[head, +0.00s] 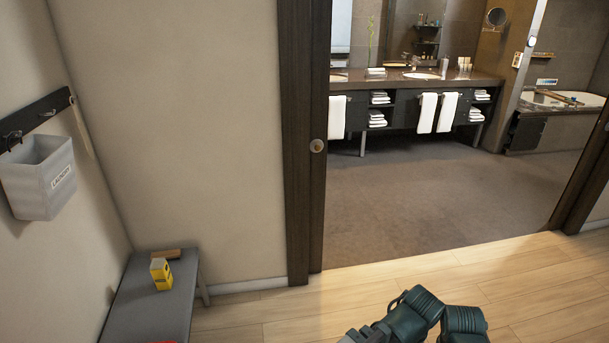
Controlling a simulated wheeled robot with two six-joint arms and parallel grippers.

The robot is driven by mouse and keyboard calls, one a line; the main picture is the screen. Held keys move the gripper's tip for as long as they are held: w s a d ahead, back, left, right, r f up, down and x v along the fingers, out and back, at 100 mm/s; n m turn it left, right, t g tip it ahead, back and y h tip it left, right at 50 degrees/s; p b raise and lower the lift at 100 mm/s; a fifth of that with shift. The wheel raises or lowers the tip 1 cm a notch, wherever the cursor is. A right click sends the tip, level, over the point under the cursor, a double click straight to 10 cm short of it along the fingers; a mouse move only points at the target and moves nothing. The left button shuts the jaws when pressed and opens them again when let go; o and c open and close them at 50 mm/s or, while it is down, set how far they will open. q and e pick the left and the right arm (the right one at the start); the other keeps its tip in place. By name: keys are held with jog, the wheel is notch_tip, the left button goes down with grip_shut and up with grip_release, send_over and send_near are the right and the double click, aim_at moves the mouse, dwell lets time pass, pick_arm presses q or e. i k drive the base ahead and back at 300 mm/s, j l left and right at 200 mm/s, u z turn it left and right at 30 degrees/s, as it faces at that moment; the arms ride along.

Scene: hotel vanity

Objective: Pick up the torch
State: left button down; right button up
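I cannot make out a torch for certain in the head view. A grey bench (150,311) stands at the lower left against the wall. On it are a yellow box (161,274) and a low brown object (167,253) behind it. A bit of something red (160,342) shows at the bottom edge of the picture, mostly cut off. Dark green links of my own arm show at the bottom centre, well to the right of the bench. Neither gripper's fingers are in view.
A laundry bin (41,178) hangs under a dark hook rail (36,118) on the left wall. A dark door frame (304,140) opens onto a bathroom with a vanity counter (412,79) and bathtub (560,99). The wooden floor (530,285) before the doorway is clear.

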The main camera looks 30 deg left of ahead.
aim_at(162, 279)
jog(key=i, duration=2)
jog(key=i+u, duration=0.15)
jog(key=u, duration=4.1)
